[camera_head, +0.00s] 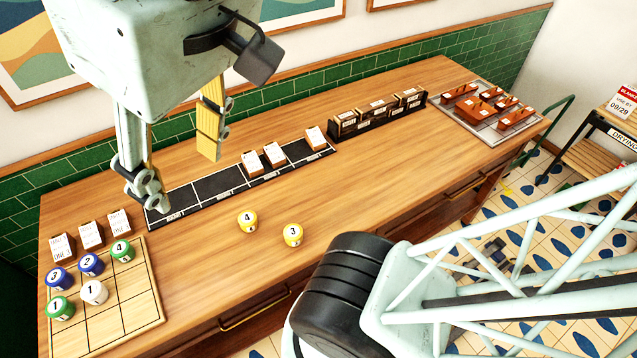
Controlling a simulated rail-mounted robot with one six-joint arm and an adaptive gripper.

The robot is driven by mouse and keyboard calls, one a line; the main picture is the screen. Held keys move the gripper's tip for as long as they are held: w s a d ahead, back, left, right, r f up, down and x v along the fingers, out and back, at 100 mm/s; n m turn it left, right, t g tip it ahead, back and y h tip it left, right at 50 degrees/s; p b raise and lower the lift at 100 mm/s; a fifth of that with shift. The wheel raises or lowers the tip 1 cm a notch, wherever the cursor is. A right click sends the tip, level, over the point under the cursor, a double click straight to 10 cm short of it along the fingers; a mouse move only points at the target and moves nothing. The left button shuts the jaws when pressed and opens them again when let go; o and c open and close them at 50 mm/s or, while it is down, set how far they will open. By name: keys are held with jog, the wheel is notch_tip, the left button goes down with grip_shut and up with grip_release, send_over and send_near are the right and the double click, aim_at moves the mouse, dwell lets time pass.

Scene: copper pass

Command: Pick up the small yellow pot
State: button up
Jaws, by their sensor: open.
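Two yellow pots stand apart on the bare wood of the table: a yellow pot marked 4 (247,222) near the middle, and a yellow pot marked 3 (292,235) a little to its right and nearer the front. They look close in size, and I cannot tell which is smaller. My gripper (182,172) hangs at the upper left, its two fingers spread wide and nothing between them. In the picture it is up and left of both yellow pots, and neither pot is hidden.
A wooden grid board (143,289) at the left holds green, blue and white pots. White boxes (91,236) stand behind it. A black strip (222,187) with boxes lies along the back. A dark rack (378,113) and a tray (487,124) with brown blocks stand farther right.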

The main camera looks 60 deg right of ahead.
notch_tip(320, 180, down, 12)
jog(key=b, duration=1)
jog(key=shift+s+r+b, duration=0.15)
jog(key=shift+b, duration=0.25)
